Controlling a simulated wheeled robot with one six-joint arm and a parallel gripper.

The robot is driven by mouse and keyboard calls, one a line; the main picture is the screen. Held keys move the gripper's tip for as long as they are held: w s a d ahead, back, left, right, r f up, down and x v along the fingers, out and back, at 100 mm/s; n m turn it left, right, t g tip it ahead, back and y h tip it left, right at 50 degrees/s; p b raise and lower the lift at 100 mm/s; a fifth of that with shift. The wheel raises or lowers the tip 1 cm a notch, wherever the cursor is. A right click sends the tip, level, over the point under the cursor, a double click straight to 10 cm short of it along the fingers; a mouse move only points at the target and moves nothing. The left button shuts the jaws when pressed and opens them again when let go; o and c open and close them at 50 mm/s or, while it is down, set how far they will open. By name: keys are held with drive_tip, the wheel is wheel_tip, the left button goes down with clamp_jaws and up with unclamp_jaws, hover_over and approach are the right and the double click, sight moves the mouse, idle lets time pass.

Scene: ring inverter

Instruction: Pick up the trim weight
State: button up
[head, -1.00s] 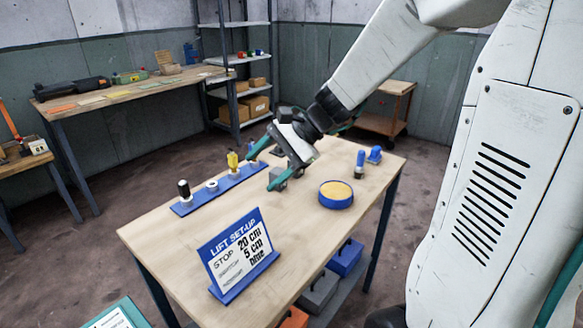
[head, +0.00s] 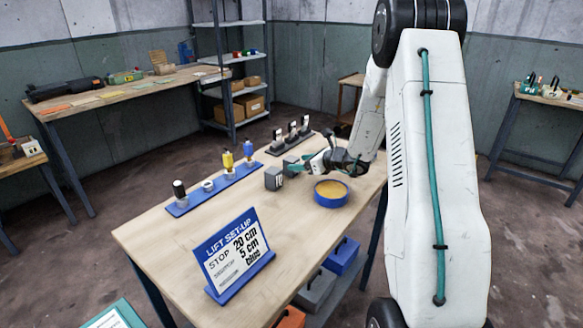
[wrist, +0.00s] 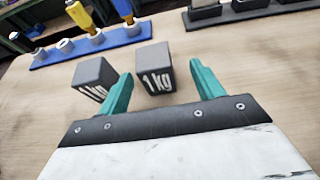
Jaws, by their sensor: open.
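Two grey block weights stand on the table. In the wrist view, the weight marked "1 kg" (wrist: 155,69) sits ahead of and between the teal fingers of my gripper (wrist: 160,75), closer to the left finger. A second grey weight (wrist: 92,74) stands outside the left finger, which hides part of its marking. In the head view, one grey weight (head: 273,179) shows just left of my gripper (head: 294,167); the other is hard to make out there. My gripper is open, low over the table, with nothing held. I cannot tell which block is the trim weight.
A blue rail (head: 214,190) with several small fittings lies left of the weights. A dark rack (head: 289,145) stands behind. A blue round dish (head: 331,197) is close in front of my gripper. A sign (head: 237,255) stands at the table's front.

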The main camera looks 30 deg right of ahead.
sight(291, 163)
drive_tip(key=x, duration=0.4)
drive_tip(key=shift+w+a+f, duration=0.1)
drive_tip(key=shift+a+f, duration=0.05)
drive_tip(key=shift+a, duration=0.2)
clamp_jaws()
